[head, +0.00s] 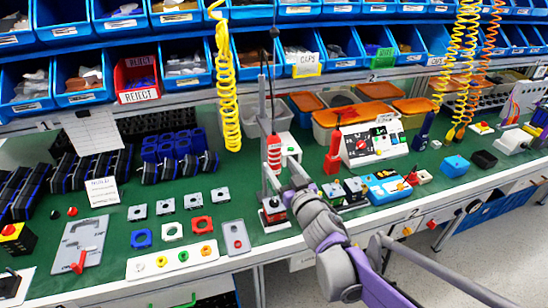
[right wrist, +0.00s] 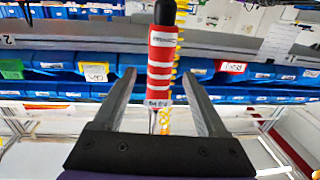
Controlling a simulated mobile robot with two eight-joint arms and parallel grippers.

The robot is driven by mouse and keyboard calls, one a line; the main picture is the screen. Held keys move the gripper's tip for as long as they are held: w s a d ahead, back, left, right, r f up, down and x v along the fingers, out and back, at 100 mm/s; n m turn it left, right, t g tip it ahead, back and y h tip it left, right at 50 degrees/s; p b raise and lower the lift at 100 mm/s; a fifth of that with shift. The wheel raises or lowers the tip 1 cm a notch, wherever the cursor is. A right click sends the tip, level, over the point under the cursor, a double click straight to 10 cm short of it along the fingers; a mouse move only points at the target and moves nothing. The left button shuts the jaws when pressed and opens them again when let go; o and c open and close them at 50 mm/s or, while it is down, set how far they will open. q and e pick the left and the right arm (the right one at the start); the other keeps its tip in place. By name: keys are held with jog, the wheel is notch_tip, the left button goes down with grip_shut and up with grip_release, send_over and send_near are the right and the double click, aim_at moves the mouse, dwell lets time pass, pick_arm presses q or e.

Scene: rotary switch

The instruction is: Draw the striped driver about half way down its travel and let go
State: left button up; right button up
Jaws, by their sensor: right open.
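The striped driver (head: 273,154), red with white bands, hangs upright on a grey stand (head: 264,100) at the middle of the bench. Below it is a small base with a red part (head: 271,205). My right gripper (head: 285,178) reaches to the driver from the front right. In the right wrist view the driver (right wrist: 162,62) stands between the two open fingers (right wrist: 160,85), with a gap on each side. The fingers do not touch it. The driver's tip is hidden in the wrist view. My left gripper is not in view.
Blue bins (head: 185,68) line the back, with a yellow coiled hose (head: 226,95) left of the stand. Loose switch parts and a grey plate (head: 80,243) lie left.

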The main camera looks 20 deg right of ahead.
jog(key=shift+s+d, duration=0.15)
jog(key=shift+s, duration=1.35)
jog(key=s+d+f+m+g+h+p, duration=0.2)
jog(key=s+f+g+h, duration=0.1)
jog(key=s, duration=0.3)
jog(key=s+d+f+m+g+h+p, duration=0.1)
jog(key=s+d+f+g+h, duration=0.15)
jog(key=s, duration=0.25)
jog(key=s+a+f+g+y+p, duration=0.1)
jog(key=s+a+f+g, duration=0.1)
jog(key=s, duration=0.5)
jog(key=s+a+f+n+g+y, duration=0.1)
jog(key=s+a+f+g+y, duration=0.1)
jog(key=s+f+g, duration=0.3)
jog(key=s+a, duration=0.1)
jog(key=s, duration=0.2)
jog(key=shift+f+n+p, duration=0.3)
jog(key=shift+p, duration=0.1)
